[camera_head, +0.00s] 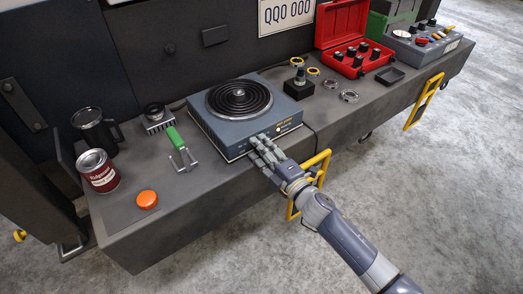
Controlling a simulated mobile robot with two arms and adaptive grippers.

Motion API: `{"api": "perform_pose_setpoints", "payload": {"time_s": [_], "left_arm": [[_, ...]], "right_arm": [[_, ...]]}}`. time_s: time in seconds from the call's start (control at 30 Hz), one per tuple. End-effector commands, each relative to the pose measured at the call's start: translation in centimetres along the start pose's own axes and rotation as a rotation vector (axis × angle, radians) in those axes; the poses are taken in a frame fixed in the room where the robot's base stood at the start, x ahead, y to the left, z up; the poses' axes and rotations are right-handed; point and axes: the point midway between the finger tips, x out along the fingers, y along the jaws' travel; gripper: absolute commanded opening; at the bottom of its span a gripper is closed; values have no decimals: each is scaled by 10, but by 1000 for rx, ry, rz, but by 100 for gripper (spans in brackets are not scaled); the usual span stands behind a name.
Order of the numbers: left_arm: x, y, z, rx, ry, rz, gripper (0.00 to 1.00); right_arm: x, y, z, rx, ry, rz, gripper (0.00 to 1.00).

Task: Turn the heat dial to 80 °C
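The hot plate (210,130) is a blue-grey box with a round black coil on top. It stands on the dark bench, its front face toward the lower right. White and yellow markings show on the right part of that face. My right gripper (260,147) is at the middle of the front face, with its fingers pointing at it. No heat dial can be made out; the fingers cover that part of the face. I cannot tell whether the fingers touch or hold anything, nor the dial's setting. My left gripper is not in view.
A green-handled tool (176,140), a red-labelled can (99,171), a dark mug (94,128) and an orange cap (147,199) are left of the hot plate. An open red case (340,27) stands at the right. Yellow handles (424,101) stick out from the bench front.

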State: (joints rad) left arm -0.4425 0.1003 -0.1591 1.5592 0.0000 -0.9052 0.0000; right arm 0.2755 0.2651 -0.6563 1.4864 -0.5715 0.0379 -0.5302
Motion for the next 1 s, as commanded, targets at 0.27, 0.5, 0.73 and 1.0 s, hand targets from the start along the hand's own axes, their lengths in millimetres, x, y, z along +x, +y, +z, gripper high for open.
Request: {"api": "perform_pose_setpoints", "payload": {"time_s": [0.27, 0.5, 0.73, 1.0], "left_arm": [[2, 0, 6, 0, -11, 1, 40], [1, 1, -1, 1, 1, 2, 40], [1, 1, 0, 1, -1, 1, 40], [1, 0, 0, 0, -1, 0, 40]], "right_arm": [[-1, -5, 0, 3, -3, -10, 46], [-7, -7, 1, 3, -5, -13, 46], [-37, -6, 1, 2, -5, -12, 46], [-71, -2, 0, 1, -2, -3, 46]]}}
